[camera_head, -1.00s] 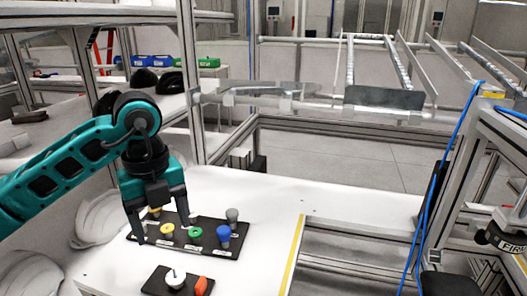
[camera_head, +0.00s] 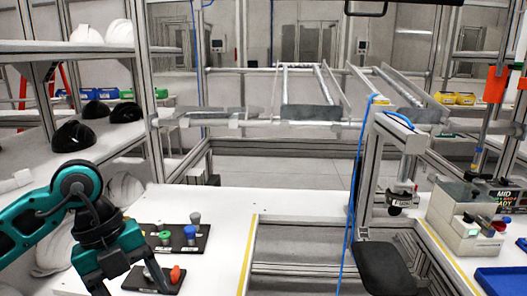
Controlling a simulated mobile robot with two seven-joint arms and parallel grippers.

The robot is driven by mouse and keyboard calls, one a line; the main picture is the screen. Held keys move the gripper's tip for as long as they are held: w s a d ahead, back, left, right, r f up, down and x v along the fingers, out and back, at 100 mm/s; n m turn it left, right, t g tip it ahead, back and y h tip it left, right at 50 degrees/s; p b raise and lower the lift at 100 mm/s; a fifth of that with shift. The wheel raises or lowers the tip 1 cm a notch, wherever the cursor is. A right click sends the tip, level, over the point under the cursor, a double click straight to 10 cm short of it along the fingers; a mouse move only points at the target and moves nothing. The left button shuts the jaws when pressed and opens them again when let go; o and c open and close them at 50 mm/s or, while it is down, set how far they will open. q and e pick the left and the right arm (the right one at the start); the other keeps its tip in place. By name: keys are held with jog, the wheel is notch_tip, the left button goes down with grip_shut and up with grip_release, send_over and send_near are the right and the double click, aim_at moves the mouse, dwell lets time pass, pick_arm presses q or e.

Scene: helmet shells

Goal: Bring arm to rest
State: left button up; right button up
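My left arm (camera_head: 78,190), teal and black, comes in from the left over the white table (camera_head: 290,205). Its gripper (camera_head: 130,283) points down at the lower left, in front of a small black panel (camera_head: 172,285) with an orange-red knob (camera_head: 175,273). The fingers are spread apart and nothing shows between them. The gripper hides part of this panel and of the larger black board (camera_head: 203,241) behind it. My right gripper is not in view.
The larger board carries a green button (camera_head: 164,236), a blue knob (camera_head: 190,232) and a grey knob (camera_head: 195,217). Black helmet shells (camera_head: 72,136) and white ones (camera_head: 119,32) sit on shelves at left. A box with buttons (camera_head: 470,222) stands at right. The table's middle is clear.

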pick_arm(q)
jog(key=s+d+r+n+t+h, duration=0.1)
jog(key=d+r+h, duration=0.1)
jog(key=d+h, duration=0.7)
jog(key=s+d+r+t+h, duration=0.1)
jog(key=s+d+r+h, duration=0.1)
jog(key=d+h, duration=0.6)
jog(key=w+a+f+n+t+y+p, duration=0.1)
jog(key=w+a+f+n+t+y, duration=0.3)
jog(key=n+t, duration=0.5)
jog(key=w+a+f+n+t+y, duration=0.2)
jog(key=a+f+n+t+y, duration=0.2)
jog(key=f+n+t+y, duration=0.45)
jog(key=s+a+f+n+g+y, duration=0.2)
jog(key=s+a+f+n+g, duration=0.1)
jog(key=s+f, duration=0.3)
jog(key=s+a+f+n+g+y, duration=0.3)
jog(key=s+f+n+g, duration=0.1)
jog(key=f, duration=0.7)
jog(key=shift+s+a+f+n+g, duration=0.25)
jog(key=shift+s+a+n+g, duration=0.15)
jog(key=shift+s, duration=0.7)
